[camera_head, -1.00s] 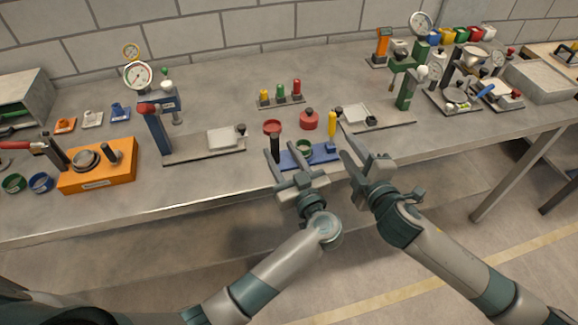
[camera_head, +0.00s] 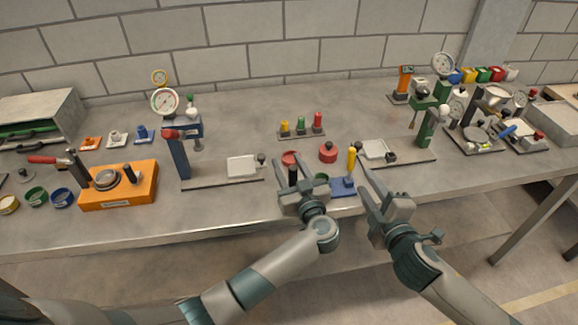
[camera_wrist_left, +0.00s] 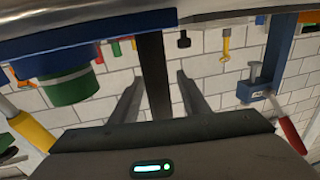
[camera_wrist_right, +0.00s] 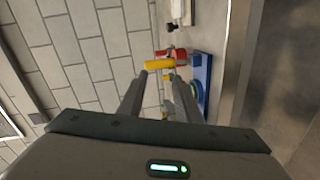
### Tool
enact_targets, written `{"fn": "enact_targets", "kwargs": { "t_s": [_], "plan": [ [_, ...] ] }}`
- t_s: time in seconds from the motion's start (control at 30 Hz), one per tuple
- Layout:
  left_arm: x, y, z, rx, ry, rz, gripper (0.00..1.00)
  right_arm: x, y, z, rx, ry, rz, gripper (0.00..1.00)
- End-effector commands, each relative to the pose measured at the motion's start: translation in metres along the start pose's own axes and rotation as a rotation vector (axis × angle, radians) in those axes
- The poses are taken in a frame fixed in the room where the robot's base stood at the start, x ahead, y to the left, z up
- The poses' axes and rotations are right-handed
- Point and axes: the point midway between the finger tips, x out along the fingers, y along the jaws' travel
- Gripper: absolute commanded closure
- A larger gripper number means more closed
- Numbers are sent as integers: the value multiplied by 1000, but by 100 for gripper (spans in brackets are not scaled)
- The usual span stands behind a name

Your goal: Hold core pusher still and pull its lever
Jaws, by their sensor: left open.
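A small blue-based device (camera_head: 343,187), which I take for the core pusher, lies near the table's front edge. It carries a black post (camera_head: 292,175), a green ring (camera_head: 321,178) and an upright yellow-handled lever (camera_head: 351,158). My left gripper (camera_head: 292,166) is open with the black post between its fingers; in the left wrist view the post (camera_wrist_left: 153,72) shows between them, with a gap each side. My right gripper (camera_head: 364,176) is open just right of the device. In the right wrist view the yellow handle (camera_wrist_right: 160,64) is ahead, near its fingertips. Contact cannot be told.
Red round parts (camera_head: 328,152) lie behind the device. A blue press with a gauge (camera_head: 165,102) and an orange box (camera_head: 120,186) stand to the left. A green press (camera_head: 427,120) stands right.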

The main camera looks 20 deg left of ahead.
Motion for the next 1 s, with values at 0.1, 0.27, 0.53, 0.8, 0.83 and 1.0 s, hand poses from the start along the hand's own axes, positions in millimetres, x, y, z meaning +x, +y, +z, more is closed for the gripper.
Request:
{"fn": "enact_targets", "kwargs": {
  "t_s": [0.1, 0.27, 0.53, 0.8, 0.83, 1.0],
  "plan": [
    [0, 0, 0, 0, 0, 0, 82, 0, 0, 0, 0, 0, 0, 69],
    [0, 0, 0, 0, 0, 0, 100, 0, 0, 0, 0, 0, 0, 66],
    [-1, 0, 0, 0, 0, 0, 100, 4, -5, -2, 61, 17, -20, 64],
    [-1, 0, 0, 0, -1, 0, 100, 20, -20, -9, 371, 92, -89, 64],
    [-1, 0, 0, 0, -1, 0, 100, 22, -21, -10, 422, 104, -97, 64],
    [-1, 0, 0, 0, -1, 0, 100, 33, -21, -10, 742, 170, -119, 64]
  ]
}}
